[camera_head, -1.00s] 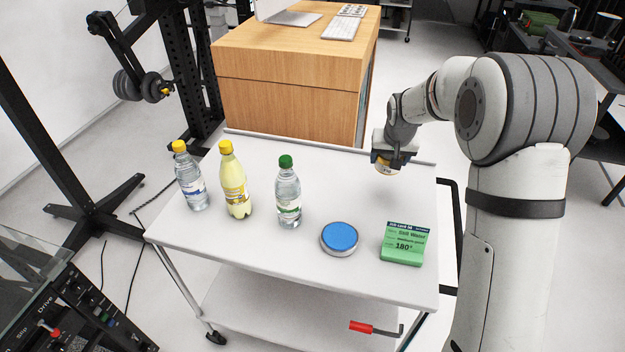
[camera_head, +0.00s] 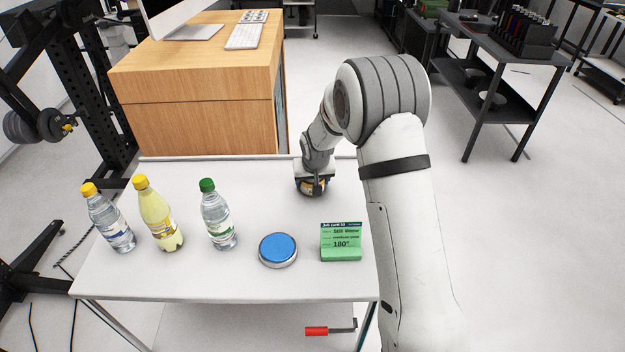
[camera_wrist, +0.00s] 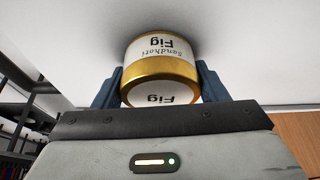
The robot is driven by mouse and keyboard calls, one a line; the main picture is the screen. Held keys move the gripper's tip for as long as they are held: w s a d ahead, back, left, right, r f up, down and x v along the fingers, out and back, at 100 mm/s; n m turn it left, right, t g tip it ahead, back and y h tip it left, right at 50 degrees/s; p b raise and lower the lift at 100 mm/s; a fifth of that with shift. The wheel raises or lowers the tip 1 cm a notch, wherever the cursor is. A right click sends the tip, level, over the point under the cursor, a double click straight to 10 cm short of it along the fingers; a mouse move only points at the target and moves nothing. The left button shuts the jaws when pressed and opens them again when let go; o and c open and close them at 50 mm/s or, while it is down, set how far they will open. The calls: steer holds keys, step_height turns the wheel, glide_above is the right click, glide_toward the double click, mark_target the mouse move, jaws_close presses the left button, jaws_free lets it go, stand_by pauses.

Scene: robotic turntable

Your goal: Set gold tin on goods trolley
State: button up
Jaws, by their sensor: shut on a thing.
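The gold tin (camera_wrist: 160,66) has a white label reading "Fig" and sits between the two blue fingers of my gripper (camera_wrist: 160,88) in the wrist view. The tin is at the back right of the white trolley top (camera_head: 240,180). It is very close to the surface; I cannot tell whether it touches.
A clear bottle with a yellow cap (camera_head: 110,220), a yellow bottle (camera_head: 160,217), a green-capped bottle (camera_head: 218,217), a blue-topped disc (camera_head: 278,250) and a green job card (camera_head: 340,243) stand along the front. A wooden desk (camera_head: 195,90) stands behind. The back middle is clear.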

steer(key=shift+f, duration=0.25)
steer(key=o, duration=1.1)
steer(key=shift+r, duration=0.25)
steer(key=s+d+r+b, duration=0.1)
steer(key=s+d+r, duration=0.2)
steer(key=s+r, duration=0.35)
steer(key=s+d+r+b, duration=0.15)
steer(key=s+r, duration=0.25)
steer(key=r, duration=0.5)
steer(key=shift+m+g+h, duration=0.3)
steer(key=shift+m+g, duration=0.4)
steer(key=shift+m, duration=0.1)
steer(key=s+d+r, duration=0.1)
steer(key=s+d, duration=0.2)
steer(key=s, duration=0.5)
steer(key=s+d+r, duration=0.1)
steer(key=s+d, duration=0.2)
steer(key=s, duration=0.6)
steer(key=s+d+r+p, duration=0.1)
steer(key=s+d+r, duration=0.1)
steer(key=s, duration=0.7)
steer(key=shift+s+d, duration=0.2)
steer(key=shift+d, duration=0.55)
